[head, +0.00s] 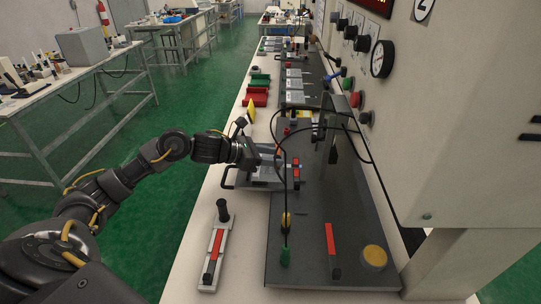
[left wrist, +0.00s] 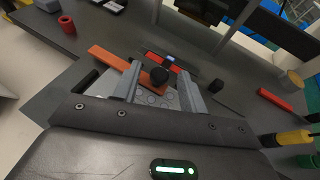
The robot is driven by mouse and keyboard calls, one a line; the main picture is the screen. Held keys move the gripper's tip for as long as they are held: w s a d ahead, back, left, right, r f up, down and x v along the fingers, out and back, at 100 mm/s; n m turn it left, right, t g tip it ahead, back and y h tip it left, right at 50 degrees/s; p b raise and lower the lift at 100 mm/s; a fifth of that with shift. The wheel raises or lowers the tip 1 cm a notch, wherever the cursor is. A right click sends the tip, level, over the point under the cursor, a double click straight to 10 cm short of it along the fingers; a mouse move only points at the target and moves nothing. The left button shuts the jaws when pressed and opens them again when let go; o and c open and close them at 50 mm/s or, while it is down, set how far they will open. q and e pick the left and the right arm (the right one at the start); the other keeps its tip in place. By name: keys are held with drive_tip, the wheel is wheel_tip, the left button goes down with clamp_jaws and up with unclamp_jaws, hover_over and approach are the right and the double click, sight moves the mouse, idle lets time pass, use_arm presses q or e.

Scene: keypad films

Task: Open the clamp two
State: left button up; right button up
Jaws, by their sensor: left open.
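My left gripper (head: 274,158) reaches in from the left over a grey fixture (head: 262,182) on the bench, which has a black side handle and a red part on its right. The knob appears to belong to the clamp. Its lower part is hidden behind my gripper. My right gripper is not in view.
A loose-looking device with a red bar (head: 216,243) lies at the bench's front left. The dark plate (head: 310,272) carries a yellow button (head: 374,256) and red bar (head: 330,240). Black cables hang beside my gripper. A panel with a gauge (head: 382,59) stands right.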

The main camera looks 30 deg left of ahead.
use_arm(q)
drive_tip(key=shift+c, duration=0.3)
clamp_jaws()
drive_tip(key=shift+r, duration=0.1)
